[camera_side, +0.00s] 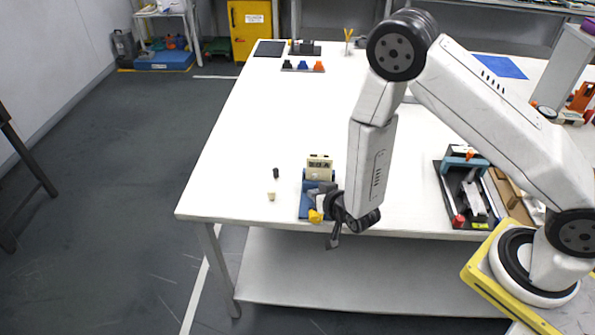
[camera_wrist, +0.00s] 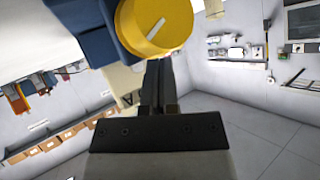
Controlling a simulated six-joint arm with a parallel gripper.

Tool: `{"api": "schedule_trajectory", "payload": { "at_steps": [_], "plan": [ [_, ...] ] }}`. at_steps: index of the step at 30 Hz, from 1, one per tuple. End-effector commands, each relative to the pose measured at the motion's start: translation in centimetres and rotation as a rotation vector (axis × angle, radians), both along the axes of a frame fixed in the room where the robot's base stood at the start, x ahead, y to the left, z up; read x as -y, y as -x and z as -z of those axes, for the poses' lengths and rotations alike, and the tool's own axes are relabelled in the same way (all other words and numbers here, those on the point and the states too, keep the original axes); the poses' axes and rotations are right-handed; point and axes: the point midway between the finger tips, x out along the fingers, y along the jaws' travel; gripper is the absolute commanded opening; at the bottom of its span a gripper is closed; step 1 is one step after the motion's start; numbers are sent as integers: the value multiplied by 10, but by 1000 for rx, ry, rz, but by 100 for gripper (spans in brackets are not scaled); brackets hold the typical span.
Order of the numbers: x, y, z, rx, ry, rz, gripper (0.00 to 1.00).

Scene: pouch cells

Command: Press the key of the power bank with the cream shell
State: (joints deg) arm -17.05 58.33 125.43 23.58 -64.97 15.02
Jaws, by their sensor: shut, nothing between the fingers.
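A cream block with a dark panel (camera_side: 319,163), likely the cream-shelled power bank, stands on the white table near its front edge. A blue fixture (camera_side: 307,203) is in front of it, with a yellow knob (camera_side: 315,216) at its front. My gripper (camera_side: 334,241) is shut and empty, tilted downward at the front edge beside the fixture. In the wrist view the yellow knob (camera_wrist: 158,25) with a white mark is large and close to the shut fingers (camera_wrist: 160,70). A blue part (camera_wrist: 100,45) and a cream surface with a dark letter (camera_wrist: 122,88) show beside it. I cannot make out the key.
A small black piece (camera_side: 276,172) and a small cream piece (camera_side: 271,196) lie left of the fixture. A dark tray with parts (camera_side: 455,218) stands to the right. Several coloured pieces on a dark strip (camera_side: 303,67) are farther back. The table's left middle is clear.

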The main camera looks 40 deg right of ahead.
Motion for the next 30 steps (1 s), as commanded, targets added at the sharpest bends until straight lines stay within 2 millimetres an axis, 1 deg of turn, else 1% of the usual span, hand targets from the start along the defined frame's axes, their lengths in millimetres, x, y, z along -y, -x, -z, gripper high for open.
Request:
{"api": "schedule_trajectory", "payload": {
  "at_steps": [1, 6, 12, 30],
  "plan": [
    [5, -4, 0, 1, -1, 3, 0],
    [15, -14, 0, 0, 0, 2, 0],
    [21, -21, 0, 1, 1, 1, 0],
    [22, -22, 0, 0, 1, 0, 0]
  ]
}}
